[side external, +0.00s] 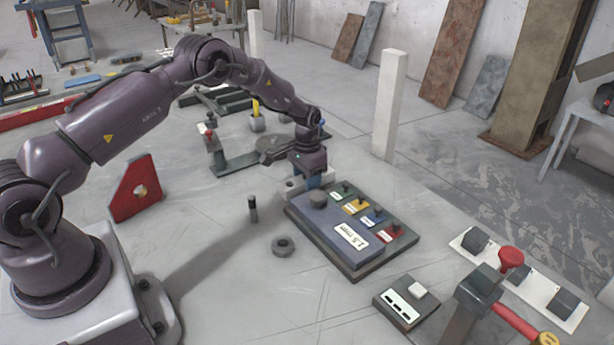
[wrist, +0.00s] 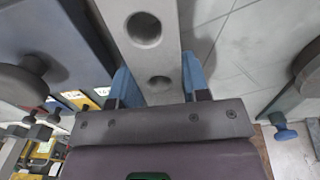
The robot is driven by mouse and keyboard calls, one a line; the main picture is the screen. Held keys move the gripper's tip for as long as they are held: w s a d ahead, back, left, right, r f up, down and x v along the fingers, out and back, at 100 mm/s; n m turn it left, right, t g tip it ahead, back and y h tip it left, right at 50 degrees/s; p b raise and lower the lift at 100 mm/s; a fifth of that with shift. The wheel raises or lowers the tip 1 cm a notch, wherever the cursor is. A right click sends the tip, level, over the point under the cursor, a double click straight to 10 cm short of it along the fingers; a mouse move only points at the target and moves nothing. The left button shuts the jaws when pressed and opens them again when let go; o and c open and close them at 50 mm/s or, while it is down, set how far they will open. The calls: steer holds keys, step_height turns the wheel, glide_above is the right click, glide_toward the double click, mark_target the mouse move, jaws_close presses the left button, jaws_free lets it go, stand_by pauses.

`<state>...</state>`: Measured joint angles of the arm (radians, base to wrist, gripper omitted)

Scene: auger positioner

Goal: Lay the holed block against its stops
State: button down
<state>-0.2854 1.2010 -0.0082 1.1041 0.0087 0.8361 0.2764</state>
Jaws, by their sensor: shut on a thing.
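In the side view my gripper (side external: 314,179) points down at the far left corner of the panel board, and a pale end of the block (side external: 291,187) shows beside the fingers. The rest of the block is hidden there. I cannot tell whether it touches the floor or the board. I cannot make out for certain which parts are its stops.
The panel board (side external: 338,215) with a knob and coloured tabs is close beside the block. A dark peg (side external: 253,208) and a ring (side external: 283,247) stand in front. A disc fixture (side external: 279,148) is behind, a white post (side external: 389,105) at the right. Floor near the ring is free.

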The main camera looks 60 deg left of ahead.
steer(key=shift+w, duration=0.1)
steer(key=c, duration=0.9)
jaws_free()
steer(key=shift+f, duration=0.15)
